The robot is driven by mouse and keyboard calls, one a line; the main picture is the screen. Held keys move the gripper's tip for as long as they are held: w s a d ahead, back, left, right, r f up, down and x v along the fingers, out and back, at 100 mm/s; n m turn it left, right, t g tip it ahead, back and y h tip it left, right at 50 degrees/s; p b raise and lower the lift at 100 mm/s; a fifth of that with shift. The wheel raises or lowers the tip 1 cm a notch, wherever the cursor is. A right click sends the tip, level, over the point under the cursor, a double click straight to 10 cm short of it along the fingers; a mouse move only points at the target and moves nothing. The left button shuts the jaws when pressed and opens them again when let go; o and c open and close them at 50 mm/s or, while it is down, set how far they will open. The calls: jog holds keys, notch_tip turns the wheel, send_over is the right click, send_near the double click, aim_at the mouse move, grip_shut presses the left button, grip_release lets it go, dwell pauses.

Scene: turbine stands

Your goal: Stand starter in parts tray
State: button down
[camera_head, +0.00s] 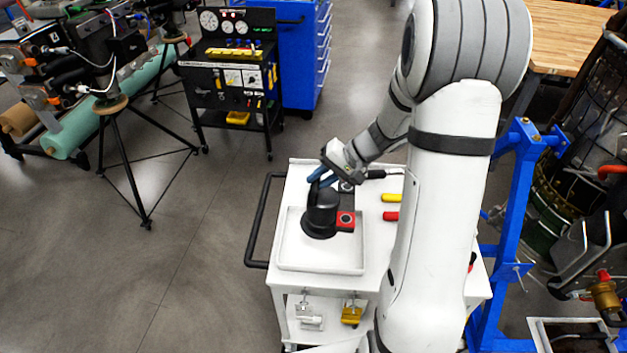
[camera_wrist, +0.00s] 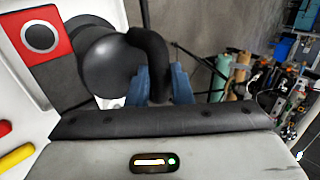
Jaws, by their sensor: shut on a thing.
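The starter (camera_head: 320,211) is a black, rounded body with a wide round base and a curved handle on top. It is upright over the parts tray (camera_head: 291,257), a shallow white tray on a white cart. Its base looks to be at the tray floor, but I cannot tell whether it touches. My gripper (camera_head: 320,177), with blue fingers, is shut on the starter's handle from above. In the wrist view the handle passes between the fingers (camera_wrist: 161,86), and the starter's dark round body (camera_wrist: 106,66) is to the left.
A red and black block (camera_head: 346,221) is right beside the starter. A yellow handle (camera_head: 392,197) and a red handle (camera_head: 391,216) lie right of the tray on the cart. The tray's left and front parts are bare. A black rail (camera_head: 256,220) runs along the cart's left side.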

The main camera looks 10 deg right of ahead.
aim_at(323, 193)
jog(key=shift+w+a, duration=0.15)
jog(key=shift+w, duration=0.2)
dwell(0.3)
jog(key=shift+f+b, duration=2.15)
jog(key=shift+f, duration=1.3)
jog(key=shift+f+b, duration=0.65)
jog(key=shift+b, duration=0.15)
jog(key=shift+s+f+b, duration=0.2)
jog(key=shift+f+b, duration=0.25)
jog(key=shift+b, duration=0.1)
jog(key=shift+s+f+b, duration=0.2)
jog(key=shift+f+b, duration=0.25)
jog(key=shift+b, duration=0.1)
jog(key=c, duration=1.7)
grip_release()
jog(key=shift+c, duration=0.2)
jog(key=shift+o, duration=1.4)
jog(key=shift+w+f, duration=0.1)
jog(key=shift+w, duration=0.1)
jog(key=shift+o, duration=1.3)
